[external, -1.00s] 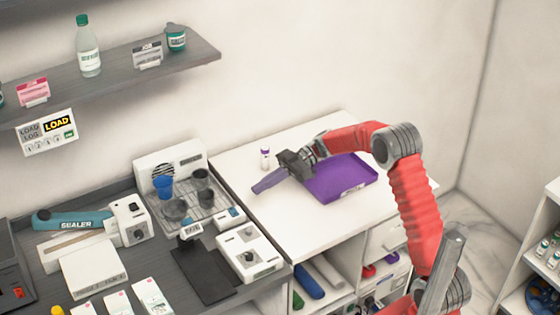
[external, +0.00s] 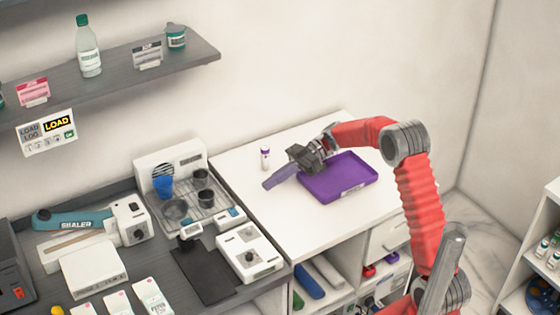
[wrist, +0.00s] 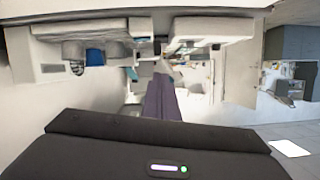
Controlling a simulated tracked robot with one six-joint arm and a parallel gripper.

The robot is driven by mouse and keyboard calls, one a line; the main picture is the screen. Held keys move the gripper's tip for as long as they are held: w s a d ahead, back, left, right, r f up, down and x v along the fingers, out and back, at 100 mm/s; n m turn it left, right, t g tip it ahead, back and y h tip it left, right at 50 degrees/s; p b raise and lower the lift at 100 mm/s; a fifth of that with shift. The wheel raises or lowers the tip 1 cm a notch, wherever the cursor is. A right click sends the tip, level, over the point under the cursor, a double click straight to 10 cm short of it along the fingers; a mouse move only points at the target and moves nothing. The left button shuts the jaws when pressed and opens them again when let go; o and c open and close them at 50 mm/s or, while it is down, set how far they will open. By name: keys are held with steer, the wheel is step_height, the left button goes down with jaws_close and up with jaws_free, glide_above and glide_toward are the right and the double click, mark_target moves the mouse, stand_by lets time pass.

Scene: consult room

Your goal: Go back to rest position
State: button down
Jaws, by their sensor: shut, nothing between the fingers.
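My gripper (external: 281,177) has purple-grey fingers pressed together with nothing between them. It is above the white counter top, at the left of the purple tray (external: 362,184), and points to the lower left. In the wrist view the shut fingers (wrist: 163,98) stand out from the dark gripper body. My red arm reaches in from the right, bent at its elbow above and to the right of the tray.
A small white vial with a purple cap (external: 265,157) stands behind the gripper. A white machine with dark cups and a blue cup (external: 163,187) is to the left. A shelf (external: 130,66) with bottles hangs on the wall.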

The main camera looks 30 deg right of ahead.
steer(key=s+d+r+m+h, duration=0.2)
steer(key=s+r+m+h, duration=0.15)
steer(key=s, duration=0.55)
steer(key=s+d+r+m+h, duration=0.15)
steer(key=s+m+h, duration=0.25)
steer(key=s, duration=0.4)
steer(key=s+d+m+t+h, duration=0.6)
steer(key=s+d+m, duration=0.3)
steer(key=s, duration=0.6)
steer(key=shift+s+d+h, duration=0.2)
steer(key=shift+d+h, duration=0.35)
steer(key=shift+d, duration=0.35)
